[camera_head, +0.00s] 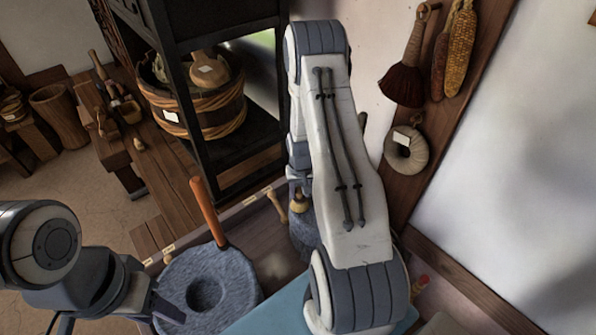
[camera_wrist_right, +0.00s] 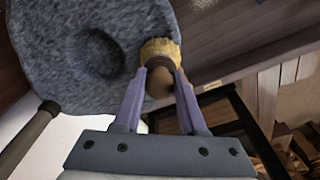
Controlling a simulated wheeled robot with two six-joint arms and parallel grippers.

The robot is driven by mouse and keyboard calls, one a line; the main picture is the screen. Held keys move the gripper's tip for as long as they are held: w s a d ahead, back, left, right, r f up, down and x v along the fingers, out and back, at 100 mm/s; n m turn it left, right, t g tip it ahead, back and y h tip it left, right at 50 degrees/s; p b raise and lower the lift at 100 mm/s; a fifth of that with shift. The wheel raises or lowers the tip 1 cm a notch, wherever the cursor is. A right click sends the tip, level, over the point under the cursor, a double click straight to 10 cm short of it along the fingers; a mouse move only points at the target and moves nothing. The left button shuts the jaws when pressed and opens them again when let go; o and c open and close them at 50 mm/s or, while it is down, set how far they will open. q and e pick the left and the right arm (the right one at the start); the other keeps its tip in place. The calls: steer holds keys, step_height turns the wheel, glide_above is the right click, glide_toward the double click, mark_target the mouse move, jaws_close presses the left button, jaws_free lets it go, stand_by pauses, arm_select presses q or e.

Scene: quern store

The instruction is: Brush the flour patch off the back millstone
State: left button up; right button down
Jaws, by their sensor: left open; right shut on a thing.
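The back millstone (camera_head: 303,238) is grey stone, mostly hidden behind my right arm in the head view. In the right wrist view the grey millstone (camera_wrist_right: 50,50) shows a central hollow. My right gripper (camera_wrist_right: 160,78) is shut on a brush (camera_wrist_right: 160,50) with yellow bristles. The bristles overlap the stone's rim; I cannot tell whether they touch it. The brush also shows in the head view (camera_head: 299,204). I cannot make out a flour patch on the stone. My left gripper (camera_head: 168,312) is open and empty at the left rim of the front millstone (camera_head: 240,285).
An orange-brown handle (camera_head: 208,212) stands up from the front millstone. A shorter wooden handle (camera_head: 276,205) rises near the back one. A dark shelf (camera_head: 225,155) holds a basket (camera_head: 205,118) behind. A corn bundle (camera_head: 460,50) and a hand broom (camera_head: 402,82) hang at right.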

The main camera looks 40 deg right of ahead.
step_height(320, 180, up, 3)
steer(key=shift+s+f, duration=0.1)
steer(key=shift+s, duration=0.05)
steer(key=shift+s+d+r+p, duration=0.1)
steer(key=shift+d+r+p, duration=0.1)
steer(key=shift+r+p, duration=0.3)
steer(key=shift+d+r+p, duration=0.15)
steer(key=shift+p, duration=0.2)
steer(key=shift+r+p, duration=0.55)
steer(key=shift+r, duration=0.25)
arm_select(q)
steer(key=shift+s+d+r+p, duration=0.15)
steer(key=shift+r+p, duration=0.7)
steer(key=shift+r, duration=1.85)
arm_select(e)
steer(key=shift+r, duration=1.15)
